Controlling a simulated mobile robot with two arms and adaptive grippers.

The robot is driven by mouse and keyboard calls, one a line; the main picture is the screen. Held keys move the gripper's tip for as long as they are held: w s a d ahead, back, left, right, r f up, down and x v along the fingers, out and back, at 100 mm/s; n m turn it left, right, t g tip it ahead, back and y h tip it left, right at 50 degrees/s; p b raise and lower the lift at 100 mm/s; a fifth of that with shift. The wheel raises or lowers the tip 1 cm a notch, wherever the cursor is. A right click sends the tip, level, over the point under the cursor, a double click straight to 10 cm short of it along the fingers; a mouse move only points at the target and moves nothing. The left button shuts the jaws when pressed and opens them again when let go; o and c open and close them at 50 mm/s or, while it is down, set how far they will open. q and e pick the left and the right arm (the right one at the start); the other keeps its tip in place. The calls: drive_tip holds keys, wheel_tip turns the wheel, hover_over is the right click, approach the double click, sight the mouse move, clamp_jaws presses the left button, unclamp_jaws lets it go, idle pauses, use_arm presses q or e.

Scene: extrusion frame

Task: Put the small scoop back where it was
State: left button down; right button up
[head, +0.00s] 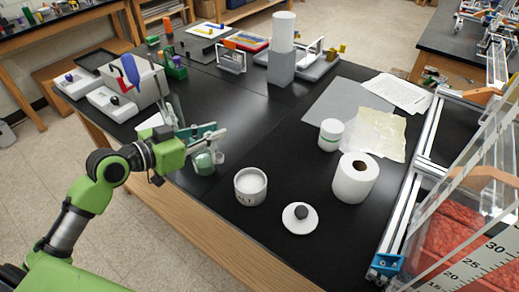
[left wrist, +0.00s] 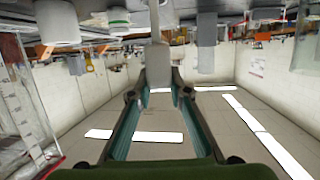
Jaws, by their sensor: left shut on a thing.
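My left gripper (head: 217,135) is over the near left part of the black table, its teal fingers closed on a pale grey piece (left wrist: 158,65), which I take to be the small scoop. In the left wrist view this piece sits between the fingertips, with a thinner part running to the top edge. In the head view the fingers mostly hide it; a small pale part (head: 219,158) shows just below them. An open white pot (head: 250,186) with white contents stands to the right of the gripper. A white lid with a black knob (head: 300,217) lies beside it. My right gripper is not in view.
A paper roll (head: 355,178) and a white jar (head: 331,135) stand to the right. A greenish rounded object (head: 203,162) is just below the gripper in the picture. A grey bin (head: 143,84) is behind it. An aluminium frame (head: 425,165) borders the right side. The table centre is clear.

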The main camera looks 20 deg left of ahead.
use_arm(q)
drive_tip(key=w+a+r+n+y, duration=0.1)
drive_tip(key=w+a+r+y, duration=0.1)
drive_tip(key=w+a+r, duration=0.15)
drive_tip(key=w+d+f+t+p, duration=0.1)
drive_tip(key=w+d+f+p, duration=0.1)
drive_tip(key=w+d+p, duration=0.3)
drive_tip(key=w+d+f, duration=0.2)
drive_tip(key=f, duration=0.3)
drive_tip(key=w+d+f+p, duration=0.1)
drive_tip(key=w+d+f, duration=0.1)
drive_tip(key=f, duration=0.3)
drive_tip(key=shift+w+n, duration=0.3)
drive_tip(key=shift+w, duration=0.5)
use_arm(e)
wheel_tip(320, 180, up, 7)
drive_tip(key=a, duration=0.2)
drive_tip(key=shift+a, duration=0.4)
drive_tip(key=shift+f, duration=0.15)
use_arm(q)
drive_tip(key=shift+d+f, duration=0.1)
drive_tip(key=shift+f, duration=0.1)
drive_tip(key=c, duration=1.9)
unclamp_jaws()
drive_tip(key=shift+r, duration=0.1)
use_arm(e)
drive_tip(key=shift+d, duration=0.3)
